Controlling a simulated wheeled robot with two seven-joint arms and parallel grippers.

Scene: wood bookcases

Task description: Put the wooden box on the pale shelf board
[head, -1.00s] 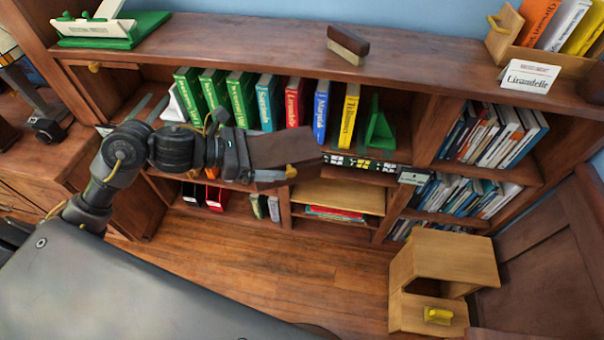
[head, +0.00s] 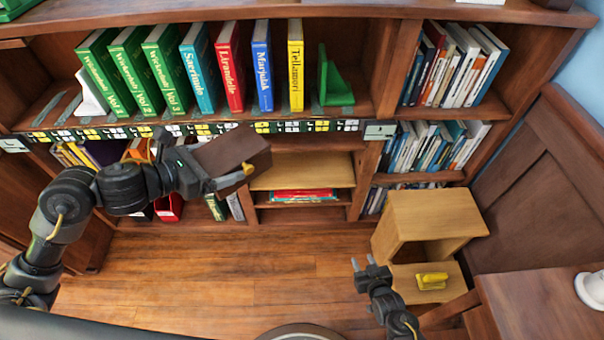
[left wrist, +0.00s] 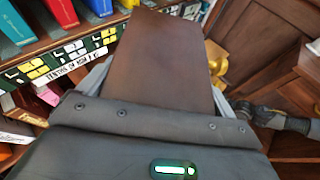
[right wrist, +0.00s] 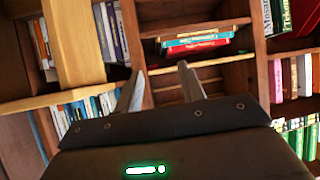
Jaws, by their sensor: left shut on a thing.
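The wooden box (head: 238,152) is a dark brown block. My left gripper (head: 228,172) is shut on it and holds it in the air in front of the bookcase. The box fills the middle of the left wrist view (left wrist: 165,65), between the fingers. The pale shelf board (head: 305,172) is a light wood board in the low middle bay, just right of the box in the head view. Its top looks bare. Its edge also shows in the right wrist view (right wrist: 205,64). My right gripper (head: 364,264) is open and empty, low in front of the bookcase.
Flat books (head: 303,195) lie below the pale board. Upright coloured books (head: 230,68) and a green bookend (head: 332,80) stand on the shelf above. A light wood step stool (head: 430,215) with a yellow object (head: 432,281) stands at right. The floor (head: 220,265) in front is clear.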

